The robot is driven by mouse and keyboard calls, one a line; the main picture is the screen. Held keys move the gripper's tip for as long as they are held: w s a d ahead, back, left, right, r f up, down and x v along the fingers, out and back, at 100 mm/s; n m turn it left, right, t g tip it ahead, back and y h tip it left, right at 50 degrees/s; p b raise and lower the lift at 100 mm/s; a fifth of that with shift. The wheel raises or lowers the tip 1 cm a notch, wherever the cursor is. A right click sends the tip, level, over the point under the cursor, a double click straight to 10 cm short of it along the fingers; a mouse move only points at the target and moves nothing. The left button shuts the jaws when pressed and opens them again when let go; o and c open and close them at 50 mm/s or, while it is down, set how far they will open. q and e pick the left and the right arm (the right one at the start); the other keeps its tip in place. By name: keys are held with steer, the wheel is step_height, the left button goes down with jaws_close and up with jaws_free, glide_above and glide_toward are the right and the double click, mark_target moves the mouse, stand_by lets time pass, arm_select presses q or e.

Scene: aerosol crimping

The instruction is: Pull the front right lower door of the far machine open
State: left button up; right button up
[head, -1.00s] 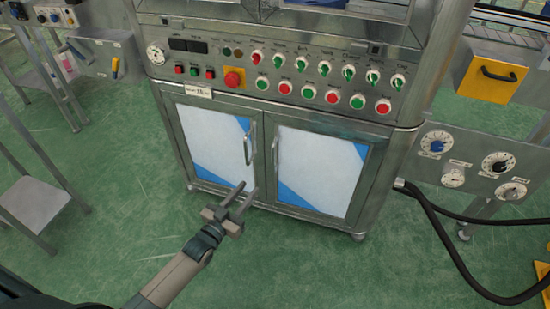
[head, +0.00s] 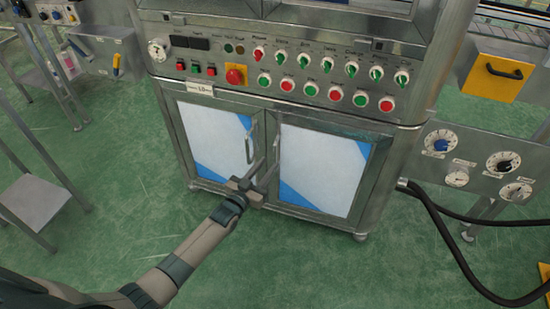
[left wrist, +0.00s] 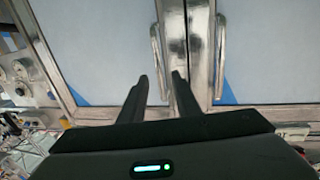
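The right lower door (head: 322,172) of the steel machine is a white panel with blue corners in a metal frame. It looks closed in the head view. Its upright bar handle (head: 277,150) is on its left edge, beside the left door's handle (head: 249,146). My left gripper (head: 265,167) is open and empty, low in front of the handles. The left wrist view seems upside down; there the right door's handle (left wrist: 157,55) lines up between the two open fingertips (left wrist: 160,78). How far the tips are from it, I cannot tell. My right gripper is not in view.
The control panel (head: 285,72) with knobs and buttons is above the doors. A dial panel (head: 475,165) and black hoses (head: 440,225) are at the right. A metal stand (head: 35,200) is at the left. The green floor in front of the doors is free.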

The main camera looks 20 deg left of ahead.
mark_target(275, 157)
arm_select(q)
steer(key=shift+b+x, duration=0.5)
steer(key=shift+x, duration=2.5)
jaws_close()
